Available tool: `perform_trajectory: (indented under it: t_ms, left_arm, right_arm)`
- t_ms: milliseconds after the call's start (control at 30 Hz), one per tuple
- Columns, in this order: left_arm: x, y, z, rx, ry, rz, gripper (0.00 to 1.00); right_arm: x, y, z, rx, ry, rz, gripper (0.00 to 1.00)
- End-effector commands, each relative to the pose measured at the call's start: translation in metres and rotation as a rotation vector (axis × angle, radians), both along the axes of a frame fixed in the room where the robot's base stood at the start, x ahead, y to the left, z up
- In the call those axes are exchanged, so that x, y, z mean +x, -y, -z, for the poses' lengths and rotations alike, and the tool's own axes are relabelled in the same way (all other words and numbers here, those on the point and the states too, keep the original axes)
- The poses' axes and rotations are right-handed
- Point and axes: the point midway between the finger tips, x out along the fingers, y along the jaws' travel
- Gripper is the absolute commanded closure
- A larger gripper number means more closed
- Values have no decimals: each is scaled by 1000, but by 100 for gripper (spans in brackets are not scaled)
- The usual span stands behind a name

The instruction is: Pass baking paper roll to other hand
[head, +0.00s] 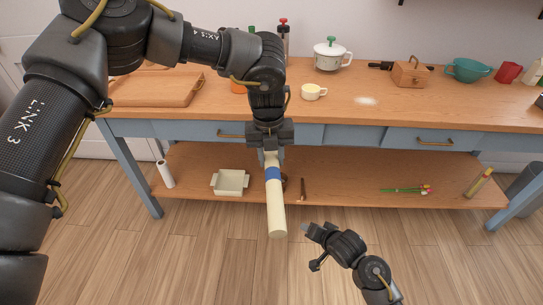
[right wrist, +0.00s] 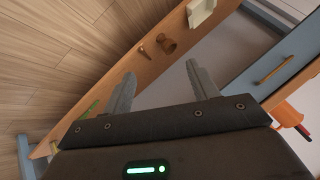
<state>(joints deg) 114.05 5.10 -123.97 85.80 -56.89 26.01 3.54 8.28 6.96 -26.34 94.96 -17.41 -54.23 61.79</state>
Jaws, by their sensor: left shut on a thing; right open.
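The baking paper roll (head: 276,212) is a long cream cylinder with a blue band. It hangs nearly upright in front of the worktable in the head view. My left gripper (head: 271,155) points down and is shut on the roll's upper end. My right gripper (head: 309,247) is low in the head view, just right of the roll's lower end, with its fingers apart and empty. The right wrist view shows its two open fingers (right wrist: 160,85) with nothing between them; the roll does not show there.
The lower shelf (head: 345,185) holds a white roll (head: 165,174) and a cream tray (head: 230,183). Floor in front is clear.

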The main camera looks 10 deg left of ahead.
Motion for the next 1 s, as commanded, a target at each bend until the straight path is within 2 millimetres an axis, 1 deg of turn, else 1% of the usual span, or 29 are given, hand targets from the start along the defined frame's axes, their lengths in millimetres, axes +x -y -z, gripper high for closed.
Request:
perform_trajectory:
  t_ms: [33, 67, 100, 167, 200, 267, 300, 367, 400, 467, 500, 567, 600, 667, 700, 767, 800, 867, 900, 1000]
  left_arm:
    - [0, 0, 0, 0, 0, 0, 93]
    - [0, 0, 0, 0, 0, 0, 93]
    - [0, 0, 0, 0, 0, 0, 93]
    - [0, 0, 0, 0, 0, 0, 93]
    - [0, 0, 0, 0, 0, 0, 93]
    - [0, 0, 0, 0, 0, 0, 93]
    - [0, 0, 0, 0, 0, 0, 93]
    - [0, 0, 0, 0, 0, 0, 93]
    - [0, 0, 0, 0, 0, 0, 93]
    - [0, 0, 0, 0, 0, 0, 93]
    - [0, 0, 0, 0, 0, 0, 93]
    - [0, 0, 0, 0, 0, 0, 93]
    - [0, 0, 0, 0, 0, 0, 93]
    - [0, 0, 0, 0, 0, 0, 93]
    - [0, 0, 0, 0, 0, 0, 93]
    - [0, 0, 0, 0, 0, 0, 93]
    - [0, 0, 0, 0, 0, 0, 93]
    - [0, 0, 0, 0, 0, 0, 93]
    - [0, 0, 0, 0, 0, 0, 93]
    - [0, 0, 0, 0, 0, 0, 93]
  right_arm:
    - [-10, 9, 29, -22, -32, -7, 41]
    - [-16, 14, 45, -36, -45, -14, 41]
    - [-24, 21, 66, -55, -61, -23, 41]
    - [-38, 31, 96, -83, -85, -38, 41]
    - [-49, 39, 116, -102, -102, -47, 41]
    - [-66, 50, 144, -131, -126, -63, 41]
    - [-79, 58, 162, -150, -143, -72, 41]
    - [-100, 69, 188, -179, -167, -89, 41]
    - [-115, 77, 204, -199, -182, -101, 41]
    - [-138, 89, 228, -227, -205, -119, 41]
    - [-155, 96, 243, -247, -221, -133, 41]
    - [-180, 108, 263, -277, -245, -152, 41]
    - [-199, 116, 276, -296, -261, -167, 41]
    - [-227, 127, 294, -326, -285, -189, 41]
    - [-246, 135, 305, -345, -301, -204, 41]
    - [-276, 145, 320, -373, -325, -230, 41]
    - [-295, 153, 328, -393, -340, -247, 41]
    - [-325, 163, 340, -419, -365, -274, 41]
    - [-343, 169, 346, -436, -379, -291, 41]
    - [-385, 182, 357, -472, -411, -332, 41]
